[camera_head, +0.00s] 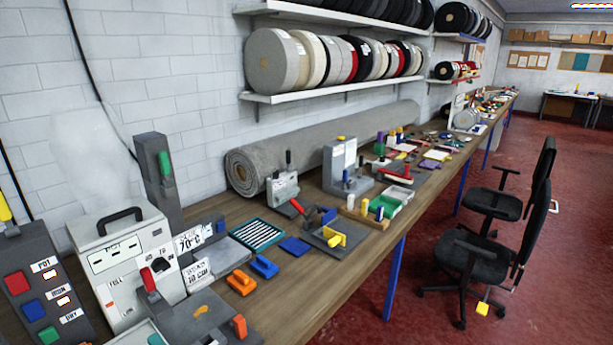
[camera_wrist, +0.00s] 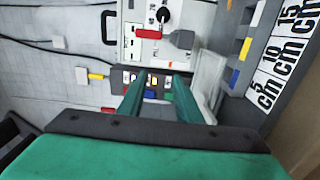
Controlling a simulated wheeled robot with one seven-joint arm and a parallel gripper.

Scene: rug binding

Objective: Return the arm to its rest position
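My gripper (camera_wrist: 159,82) shows in the wrist view, with two teal fingers reaching away from a dark bar and a green body. The fingers are apart and nothing is held between them; small coloured buttons show in the gap beyond. The gripper seems clear of everything, though the exact distance to the things behind it cannot be told. My arm and gripper do not show in the head view.
A long wooden workbench (camera_head: 330,270) runs along the white brick wall, crowded with tools. A white machine with a black handle (camera_head: 122,262) stands front left. Shelves of rolls (camera_head: 340,88) hang above. Black chairs (camera_head: 468,262) stand on the open red floor at right.

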